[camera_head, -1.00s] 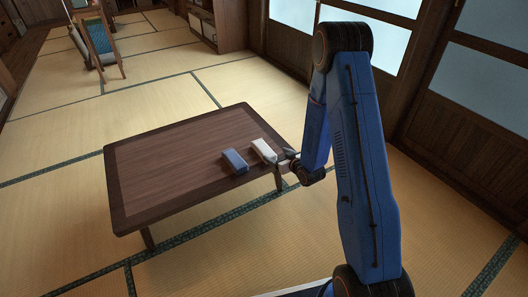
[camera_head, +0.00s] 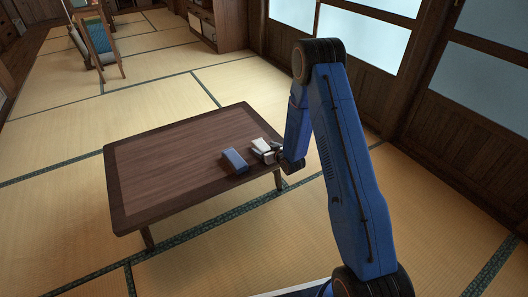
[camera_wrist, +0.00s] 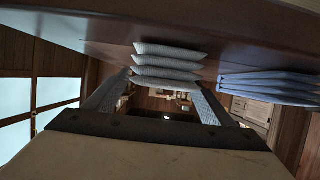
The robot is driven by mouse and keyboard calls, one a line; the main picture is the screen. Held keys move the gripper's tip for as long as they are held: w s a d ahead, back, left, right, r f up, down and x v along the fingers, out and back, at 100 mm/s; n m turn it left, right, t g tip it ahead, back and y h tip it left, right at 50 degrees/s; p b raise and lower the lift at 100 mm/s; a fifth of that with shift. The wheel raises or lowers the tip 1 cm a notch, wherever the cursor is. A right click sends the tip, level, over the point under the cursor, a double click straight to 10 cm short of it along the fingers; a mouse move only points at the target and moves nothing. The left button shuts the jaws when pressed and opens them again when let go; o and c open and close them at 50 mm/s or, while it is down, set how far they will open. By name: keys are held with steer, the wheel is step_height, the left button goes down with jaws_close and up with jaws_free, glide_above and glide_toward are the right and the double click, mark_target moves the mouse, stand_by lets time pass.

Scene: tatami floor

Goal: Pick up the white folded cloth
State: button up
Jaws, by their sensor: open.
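The white folded cloth (camera_head: 260,144) lies near the right end of the low brown table, partly hidden by my gripper (camera_head: 271,153). In the wrist view the cloth (camera_wrist: 168,62) shows as a stack of pale layers against the tabletop, which appears at the top of the picture. My gripper (camera_wrist: 160,84) is open, with one finger on each side of the cloth's width. The cloth lies at or between the fingertips; I cannot tell whether either finger touches it.
A blue folded cloth (camera_head: 235,160) lies just left of the white one, and also shows at the right of the wrist view (camera_wrist: 270,85). The low table (camera_head: 165,180) is otherwise bare. Tatami surrounds it. A chair-like wooden frame (camera_head: 100,45) stands far back left.

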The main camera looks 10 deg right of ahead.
steer(key=shift+w+f, duration=0.15)
steer(key=shift+w, duration=0.05)
steer(key=shift+a, duration=0.1)
steer(key=c, duration=1.2)
